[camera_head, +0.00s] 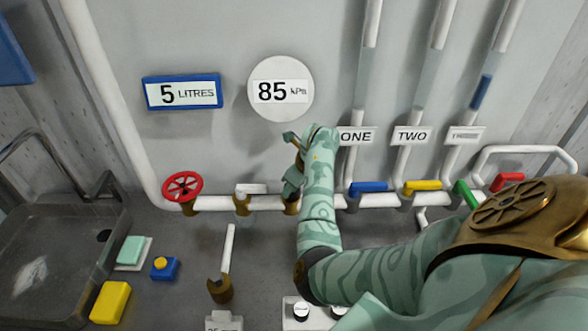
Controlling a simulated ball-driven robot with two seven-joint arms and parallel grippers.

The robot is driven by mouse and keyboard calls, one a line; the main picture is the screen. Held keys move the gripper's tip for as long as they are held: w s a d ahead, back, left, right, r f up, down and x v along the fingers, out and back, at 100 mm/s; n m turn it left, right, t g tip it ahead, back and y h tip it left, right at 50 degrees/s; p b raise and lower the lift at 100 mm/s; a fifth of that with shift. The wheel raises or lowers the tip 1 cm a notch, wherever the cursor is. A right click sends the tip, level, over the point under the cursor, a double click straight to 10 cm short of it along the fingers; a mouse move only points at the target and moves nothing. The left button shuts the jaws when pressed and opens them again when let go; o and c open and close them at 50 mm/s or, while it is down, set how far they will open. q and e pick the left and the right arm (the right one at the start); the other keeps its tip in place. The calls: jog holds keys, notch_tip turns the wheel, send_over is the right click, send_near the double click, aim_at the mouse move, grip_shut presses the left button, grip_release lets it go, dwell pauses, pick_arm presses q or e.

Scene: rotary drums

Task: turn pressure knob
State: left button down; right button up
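A round white gauge (281,89) on the grey wall reads 85 kPa. My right arm reaches in from the right, and its gripper (291,163) is just below the gauge, in front of the wall and above the white pipe. A brown fitting (291,206) on the pipe is below the gripper and partly covered by it and the forearm. I cannot make out a pressure knob; it may be hidden there. The finger gap is unclear, and I see nothing held. My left gripper is out of view.
A red handwheel (182,187) and a white-handled valve (243,190) sit on the pipe at left. Blue (368,187), yellow (422,186), green and red levers are at right. A blue 5 LITRES sign (182,92) hangs left of the gauge. A metal sink (60,250) is at far left.

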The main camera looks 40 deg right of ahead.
jog(key=o, duration=1)
jog(key=p+v, duration=0.5)
jog(key=v, duration=1.1)
jog(key=shift+r, duration=0.1)
